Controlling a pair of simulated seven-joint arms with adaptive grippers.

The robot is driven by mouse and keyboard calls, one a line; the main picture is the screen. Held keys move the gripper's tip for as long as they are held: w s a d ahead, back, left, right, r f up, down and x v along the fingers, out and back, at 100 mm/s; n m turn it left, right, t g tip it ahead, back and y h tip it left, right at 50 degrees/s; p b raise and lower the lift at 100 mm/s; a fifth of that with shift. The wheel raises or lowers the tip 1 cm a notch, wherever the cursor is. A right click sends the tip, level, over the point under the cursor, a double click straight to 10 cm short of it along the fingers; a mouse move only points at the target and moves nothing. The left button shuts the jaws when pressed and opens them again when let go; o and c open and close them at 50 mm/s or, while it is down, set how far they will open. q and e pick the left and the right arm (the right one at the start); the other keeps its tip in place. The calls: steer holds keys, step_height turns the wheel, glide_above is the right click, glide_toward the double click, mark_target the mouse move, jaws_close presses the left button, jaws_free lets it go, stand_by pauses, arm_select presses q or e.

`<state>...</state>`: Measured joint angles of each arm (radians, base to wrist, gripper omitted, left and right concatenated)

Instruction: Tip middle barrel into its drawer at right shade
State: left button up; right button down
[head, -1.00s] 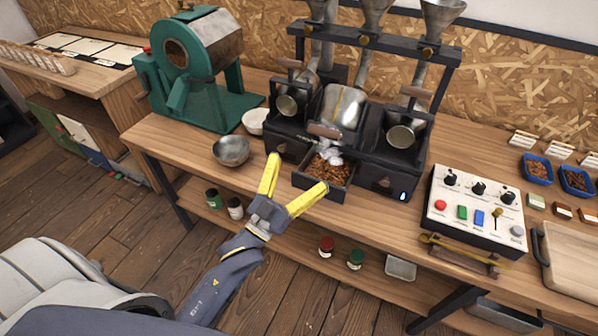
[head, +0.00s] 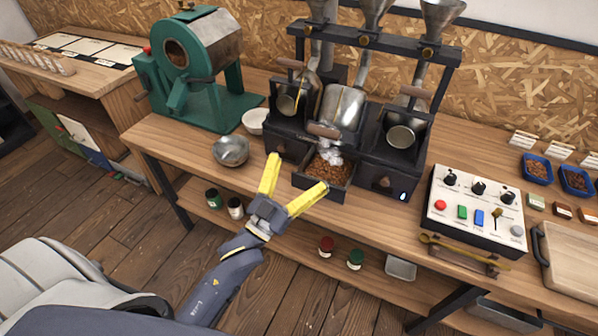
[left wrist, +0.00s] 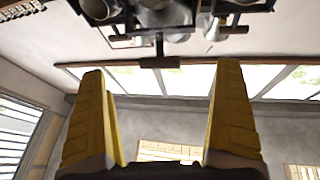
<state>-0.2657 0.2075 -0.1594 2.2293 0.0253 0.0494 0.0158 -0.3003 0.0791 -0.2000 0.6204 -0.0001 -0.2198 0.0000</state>
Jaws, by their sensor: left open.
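The middle barrel (head: 342,106) is a metal drum in the black three-bay roaster, with a wooden handle (head: 324,131) at its front. It looks tilted forward over its drawer (head: 322,181), which is pulled out and holds brown beans (head: 329,171). Whitish smoke or steam hangs between barrel and drawer. My left gripper (head: 297,178) has yellow fingers spread wide and is empty, in front of the drawer. In the left wrist view the open fingers (left wrist: 160,120) point up at windows and ceiling, with dark machine parts at the top. My right gripper is not in view.
Side barrels (head: 290,101) and (head: 401,134) flank the middle one. A metal bowl (head: 231,151) and a green roaster (head: 200,70) stand left. A control box (head: 474,208) with buttons and knobs stands right. Jars sit on the lower shelf.

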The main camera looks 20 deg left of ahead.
arm_select(q)
steer(key=shift+c, duration=0.6)
